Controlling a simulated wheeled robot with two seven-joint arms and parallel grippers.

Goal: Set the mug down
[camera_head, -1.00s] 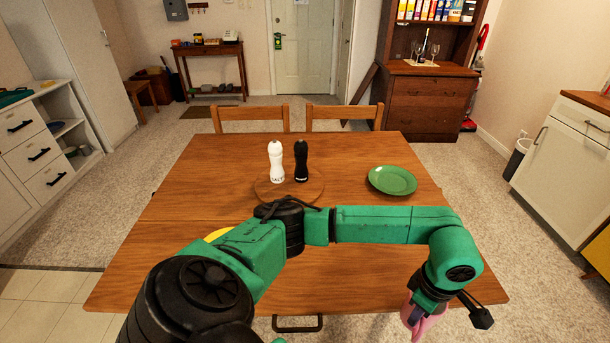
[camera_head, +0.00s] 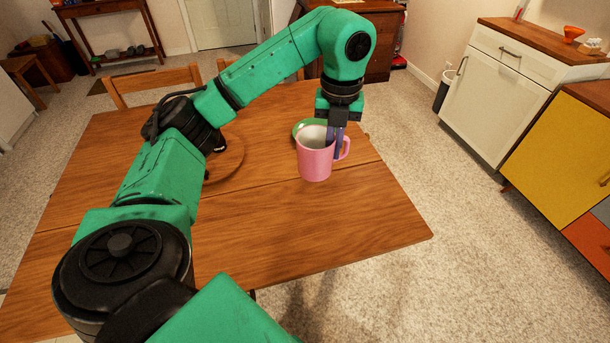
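The pink mug (camera_head: 314,163) is upright over the right part of the wooden table (camera_head: 310,225), its open top facing up and its handle to the right. My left gripper (camera_head: 337,143) points down at the mug's right side by the handle, with its fingers at the wall and seemingly shut on it. Whether the mug's base touches the table is hard to tell. My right gripper is out of view.
A green plate (camera_head: 299,127) lies just behind the mug, partly hidden by it. A round wooden board (camera_head: 228,162) is at left, mostly behind my arm. The table in front of the mug is clear. Chairs (camera_head: 150,84) stand at the far edge.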

